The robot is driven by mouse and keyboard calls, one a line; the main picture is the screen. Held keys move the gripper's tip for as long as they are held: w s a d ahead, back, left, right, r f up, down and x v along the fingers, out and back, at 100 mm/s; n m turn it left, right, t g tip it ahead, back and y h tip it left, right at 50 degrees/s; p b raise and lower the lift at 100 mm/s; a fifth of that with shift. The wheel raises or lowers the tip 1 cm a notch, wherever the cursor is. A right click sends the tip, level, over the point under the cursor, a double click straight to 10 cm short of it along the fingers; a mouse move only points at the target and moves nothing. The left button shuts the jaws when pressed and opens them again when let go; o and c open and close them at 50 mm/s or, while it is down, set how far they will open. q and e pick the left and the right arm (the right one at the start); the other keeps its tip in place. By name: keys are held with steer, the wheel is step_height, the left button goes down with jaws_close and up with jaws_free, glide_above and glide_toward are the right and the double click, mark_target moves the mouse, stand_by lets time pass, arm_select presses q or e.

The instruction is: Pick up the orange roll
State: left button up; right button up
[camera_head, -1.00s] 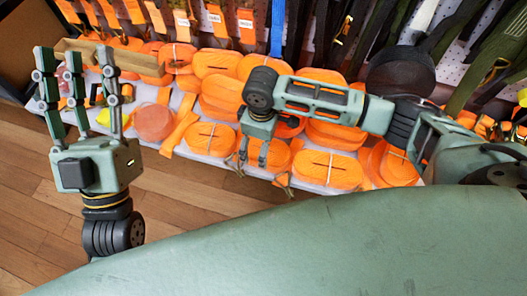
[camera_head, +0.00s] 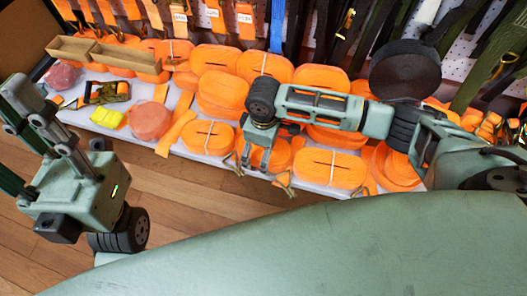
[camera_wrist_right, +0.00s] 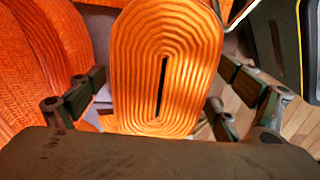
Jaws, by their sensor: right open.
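Several orange strap rolls lie on the white shelf, so I cannot tell which one the task means. My right gripper (camera_head: 258,165) points down over the front row, at an orange roll (camera_head: 281,153) partly hidden behind its fingers. In the right wrist view an orange roll (camera_wrist_right: 165,65) with a dark centre slot stands between the open fingers (camera_wrist_right: 160,95). My left gripper (camera_head: 22,135) is raised at the left, fingers apart and empty, away from the rolls.
Neighbouring rolls sit close on the left (camera_head: 208,137) and right (camera_head: 330,168). A black roll (camera_head: 405,72) is behind my right forearm. A wooden tray (camera_head: 105,55), a ratchet buckle (camera_head: 107,93) and a yellow item (camera_head: 107,118) lie at left. Straps hang behind.

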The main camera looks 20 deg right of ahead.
steer(key=c, duration=1.6)
steer(key=shift+r, duration=0.1)
steer(key=shift+c, duration=0.6)
steer(key=shift+r, duration=0.15)
